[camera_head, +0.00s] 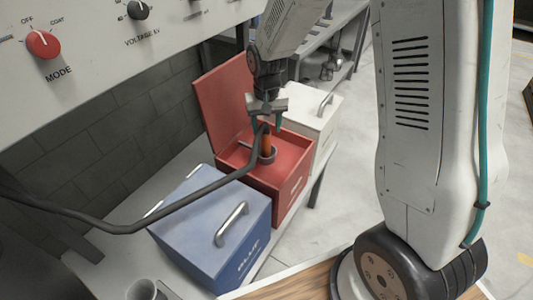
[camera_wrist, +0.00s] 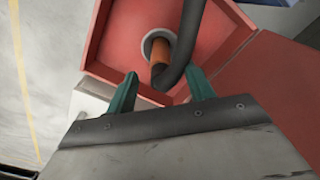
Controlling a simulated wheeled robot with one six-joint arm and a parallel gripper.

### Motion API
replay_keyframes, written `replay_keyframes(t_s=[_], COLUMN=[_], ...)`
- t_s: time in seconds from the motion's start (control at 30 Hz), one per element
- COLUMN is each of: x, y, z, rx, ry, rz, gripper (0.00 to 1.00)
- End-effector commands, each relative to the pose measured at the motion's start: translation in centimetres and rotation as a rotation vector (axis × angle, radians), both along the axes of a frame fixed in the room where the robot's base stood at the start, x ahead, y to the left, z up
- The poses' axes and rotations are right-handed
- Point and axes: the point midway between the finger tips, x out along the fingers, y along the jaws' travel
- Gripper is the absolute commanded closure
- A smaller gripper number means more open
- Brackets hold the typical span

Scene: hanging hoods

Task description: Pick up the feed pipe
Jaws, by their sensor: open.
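The feed pipe (camera_head: 190,197) is a dark flexible hose with an orange end section. It runs in from the left edge of the head view, over the blue box, and bends down into the open red box (camera_head: 290,185). Its orange end stands in a round grey socket inside that box. In the wrist view the pipe (camera_wrist: 193,25) and its orange end lie just beyond the fingertips. My gripper (camera_head: 265,120) is open above the pipe's end, with a green finger on either side of it in the wrist view (camera_wrist: 162,85). I see no clear contact.
A closed blue box (camera_head: 195,205) with a metal handle stands in front of the red box. A white box (camera_head: 315,112) stands behind it. The red lid (camera_head: 225,95) is raised at the left. A control panel (camera_head: 95,55) hangs at upper left. Open floor lies right of the bench.

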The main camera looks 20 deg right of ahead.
Motion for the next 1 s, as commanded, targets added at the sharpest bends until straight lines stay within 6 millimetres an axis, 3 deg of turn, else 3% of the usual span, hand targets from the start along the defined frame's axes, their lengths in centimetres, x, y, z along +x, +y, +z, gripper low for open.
replay_keyframes(t_s=[0.4, 0.67, 0.7, 0.9, 1.0], x=[0.1, 0.1, 0.1, 0.1, 0.1], y=[0.1, 0.1, 0.1, 0.1, 0.1], z=[-5.4, -5.9, -5.9, -5.8, -5.8], rx=[0.000, 0.000, 0.000, 0.000, 0.000], ry=[0.001, -0.001, -0.001, -0.001, -0.001], rz=[0.000, 0.001, 0.001, 0.001, 0.001], gripper=[0.47, 0.47, 0.50, 1.00, 1.00])
